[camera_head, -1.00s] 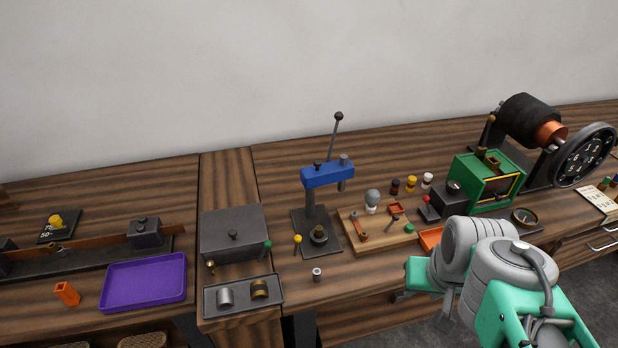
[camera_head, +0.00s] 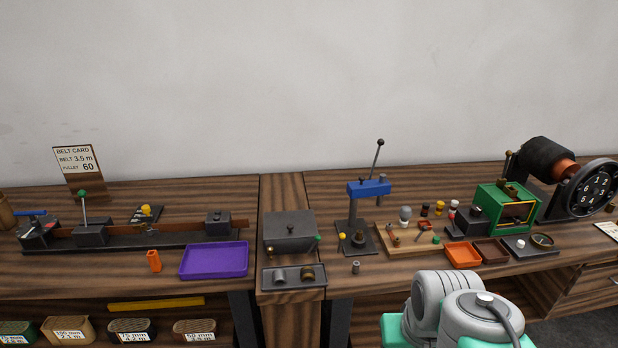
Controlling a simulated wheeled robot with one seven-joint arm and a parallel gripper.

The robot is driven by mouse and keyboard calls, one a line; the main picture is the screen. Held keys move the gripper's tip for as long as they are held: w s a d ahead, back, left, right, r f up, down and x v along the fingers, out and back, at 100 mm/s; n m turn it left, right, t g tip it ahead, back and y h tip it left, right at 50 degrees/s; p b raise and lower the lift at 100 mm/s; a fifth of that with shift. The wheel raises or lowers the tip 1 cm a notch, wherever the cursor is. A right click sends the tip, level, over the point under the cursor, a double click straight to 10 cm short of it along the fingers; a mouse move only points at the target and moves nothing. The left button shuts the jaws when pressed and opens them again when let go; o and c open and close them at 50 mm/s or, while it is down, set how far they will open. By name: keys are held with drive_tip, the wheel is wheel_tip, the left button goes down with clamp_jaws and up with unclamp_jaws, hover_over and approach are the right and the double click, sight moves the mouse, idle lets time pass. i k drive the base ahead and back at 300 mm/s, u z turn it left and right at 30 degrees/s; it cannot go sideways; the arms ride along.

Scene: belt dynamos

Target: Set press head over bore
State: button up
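The arbor press stands on the bench right of centre in the head view. Its blue press head (camera_head: 369,189) sits on a dark column (camera_head: 353,211) and reaches to the right. A lever with a black knob (camera_head: 380,142) rises from it. A grey ram (camera_head: 379,201) shows at the head's right end. The dark round seat (camera_head: 359,238) around the bore is on the press base (camera_head: 346,249), below and left of the ram. The bore opening is too small to make out. My gripper is not in view; only my grey and mint arm links show at the bottom.
A dark lidded box (camera_head: 290,226) and a tray of two cylinders (camera_head: 318,282) stand left of the press. A small grey cylinder (camera_head: 356,267) stands in front. A wooden tool board (camera_head: 396,249) and a green-framed machine (camera_head: 518,190) are on the right.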

sight(363, 188)
drive_tip(key=u, duration=0.85)
drive_tip(key=i, duration=0.95)
